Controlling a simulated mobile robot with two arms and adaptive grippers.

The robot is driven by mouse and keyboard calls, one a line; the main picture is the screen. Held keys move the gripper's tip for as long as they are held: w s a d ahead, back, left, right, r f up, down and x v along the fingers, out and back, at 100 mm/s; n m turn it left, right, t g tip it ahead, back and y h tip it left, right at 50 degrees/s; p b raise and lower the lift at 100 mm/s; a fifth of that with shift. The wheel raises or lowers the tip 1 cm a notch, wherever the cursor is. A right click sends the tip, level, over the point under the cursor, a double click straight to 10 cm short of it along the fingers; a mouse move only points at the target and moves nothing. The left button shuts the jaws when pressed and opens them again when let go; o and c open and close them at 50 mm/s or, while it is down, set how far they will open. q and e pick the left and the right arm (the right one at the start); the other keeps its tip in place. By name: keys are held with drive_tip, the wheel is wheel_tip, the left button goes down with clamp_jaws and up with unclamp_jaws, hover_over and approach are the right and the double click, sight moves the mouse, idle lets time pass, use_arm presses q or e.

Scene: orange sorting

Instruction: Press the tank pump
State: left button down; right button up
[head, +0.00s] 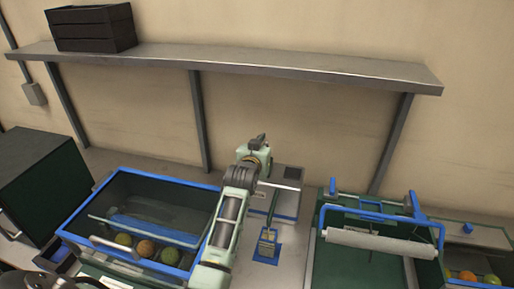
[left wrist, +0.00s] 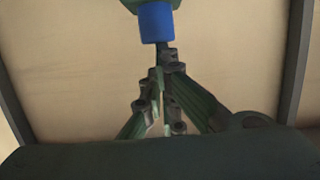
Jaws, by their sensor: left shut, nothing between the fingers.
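The blue-rimmed tank (head: 82,238) stands at the lower left of the head view, with green and orange fruit along its near side. I cannot tell for sure which part is the pump. My left arm rises past the tank's right side, and my left gripper (head: 259,142) is small and dark at its far end. In the left wrist view the gripper (left wrist: 165,55) is shut and empty. A blue cylinder (left wrist: 155,22) under a dark green part is just above the fingertips; I cannot tell whether they touch. My right gripper is not in view.
A grey box (head: 287,212) and a blue square plate (head: 262,258) lie right of my arm. A green station with a white roller (head: 365,243) stands at the right. A wall shelf (head: 240,66) holds a black crate (head: 92,30). A dark green cabinet (head: 35,180) is far left.

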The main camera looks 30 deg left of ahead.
use_arm(q)
drive_tip(key=shift+s+d+r, duration=0.1)
drive_tip(key=shift+s+r, duration=0.15)
drive_tip(key=shift+r, duration=0.5)
drive_tip(key=b+v, duration=0.3)
drive_tip(key=v, duration=0.6)
drive_tip(key=shift+s+r+b, duration=0.2)
drive_tip(key=shift+s+b, duration=0.05)
drive_tip(key=shift+b, duration=0.05)
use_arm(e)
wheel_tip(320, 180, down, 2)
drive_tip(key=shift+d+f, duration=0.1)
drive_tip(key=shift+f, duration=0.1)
use_arm(q)
drive_tip(key=shift+d, duration=0.1)
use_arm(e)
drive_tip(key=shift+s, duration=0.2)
